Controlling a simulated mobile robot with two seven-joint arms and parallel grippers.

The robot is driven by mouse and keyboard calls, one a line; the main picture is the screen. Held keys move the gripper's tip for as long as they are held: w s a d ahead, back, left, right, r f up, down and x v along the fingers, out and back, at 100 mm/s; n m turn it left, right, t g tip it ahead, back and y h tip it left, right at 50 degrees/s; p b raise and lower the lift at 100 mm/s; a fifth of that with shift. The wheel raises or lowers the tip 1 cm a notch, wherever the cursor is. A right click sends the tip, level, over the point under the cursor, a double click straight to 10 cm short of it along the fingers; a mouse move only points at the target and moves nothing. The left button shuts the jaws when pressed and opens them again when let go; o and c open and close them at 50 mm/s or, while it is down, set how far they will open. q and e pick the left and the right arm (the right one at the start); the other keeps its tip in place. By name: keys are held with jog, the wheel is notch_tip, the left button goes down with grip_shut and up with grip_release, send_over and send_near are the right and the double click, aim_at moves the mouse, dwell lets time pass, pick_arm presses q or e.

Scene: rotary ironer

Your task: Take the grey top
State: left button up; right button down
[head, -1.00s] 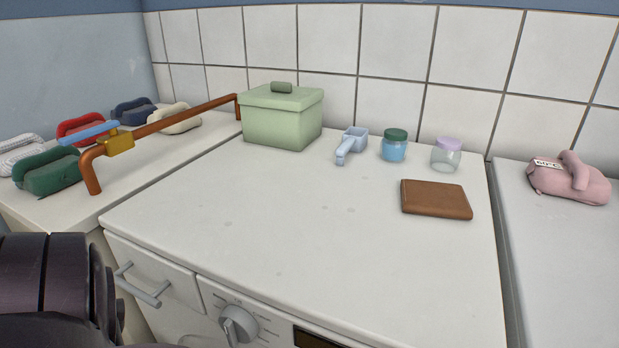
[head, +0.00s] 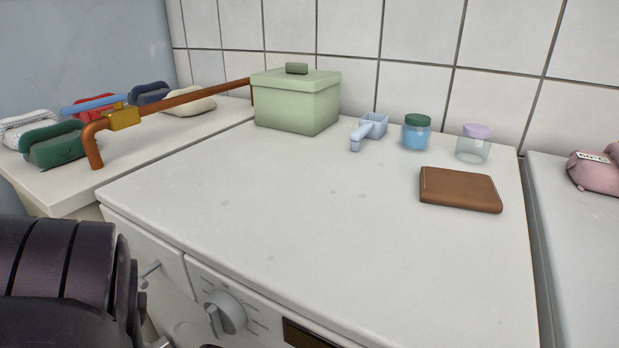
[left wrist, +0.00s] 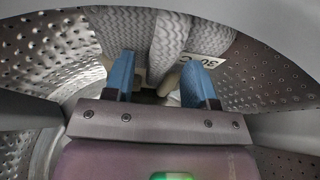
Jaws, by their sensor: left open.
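The grey top (left wrist: 130,28) shows in the left wrist view as patterned grey cloth bundled inside a perforated metal drum (left wrist: 48,48). A raised grey fold (left wrist: 172,42) runs down its middle, and a white label (left wrist: 203,68) is on its right. My left gripper (left wrist: 161,84) is in the drum, its two blue-tipped fingers apart and pointing at the top. The fold's lower end lies beyond the gap between them; I cannot tell whether they touch it. In the head view only my left arm shows, at the lower left. My right gripper is not in view.
The white machine top (head: 290,220) is mostly clear. Towards its back stand a green lidded box (head: 297,105), scoop (head: 370,130), two jars and a brown wallet (head: 460,189). An orange pipe (head: 180,101) with a yellow valve (head: 122,118) crosses left, near several folded bundles.

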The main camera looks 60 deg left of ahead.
pick_arm(q)
jog(key=shift+r, duration=0.1)
grip_shut()
dwell(0.3)
